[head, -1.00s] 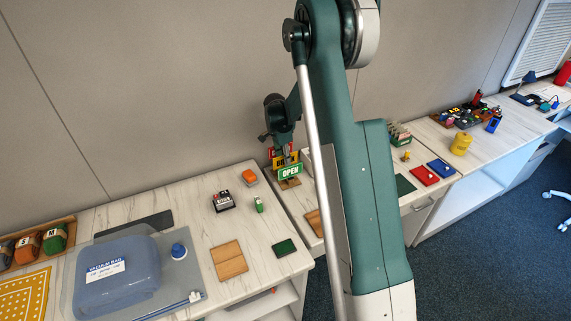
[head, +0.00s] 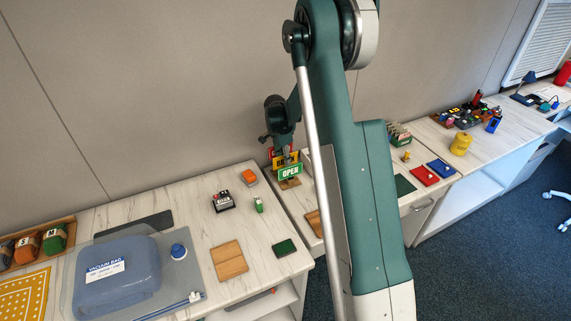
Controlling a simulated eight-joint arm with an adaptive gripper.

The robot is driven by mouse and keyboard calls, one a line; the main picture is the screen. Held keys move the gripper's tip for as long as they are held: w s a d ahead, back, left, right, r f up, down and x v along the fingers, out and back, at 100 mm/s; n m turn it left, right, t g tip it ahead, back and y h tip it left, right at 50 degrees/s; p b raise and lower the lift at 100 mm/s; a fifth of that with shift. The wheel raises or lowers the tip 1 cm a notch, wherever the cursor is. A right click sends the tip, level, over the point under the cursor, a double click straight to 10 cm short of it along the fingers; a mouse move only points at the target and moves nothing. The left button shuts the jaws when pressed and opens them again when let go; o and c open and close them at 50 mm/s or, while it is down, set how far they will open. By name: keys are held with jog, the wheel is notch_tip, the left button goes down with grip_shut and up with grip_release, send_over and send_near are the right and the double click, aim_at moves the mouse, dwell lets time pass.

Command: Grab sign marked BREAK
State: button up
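A small stand of signs stands at the back of the counter, beside the wall. Its green sign reading OPEN (head: 289,172) is in front and above a wooden base (head: 290,184). A yellow sign (head: 295,158) and a red sign (head: 272,153) show partly behind and above it. Their lettering is too small and too covered to read, so I cannot tell which is marked BREAK. My gripper (head: 284,148) points down at the top of these signs, overlapping them in the view. Its fingers are too small and hidden to tell whether they are open or shut.
My arm hides much of the counter right of the signs. A blue vacuum bag (head: 118,275) lies farther left. Red (head: 424,176) and blue (head: 440,169) pads lie right.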

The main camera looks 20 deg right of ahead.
jog(key=shift+f, duration=0.2)
dwell(0.4)
grip_shut()
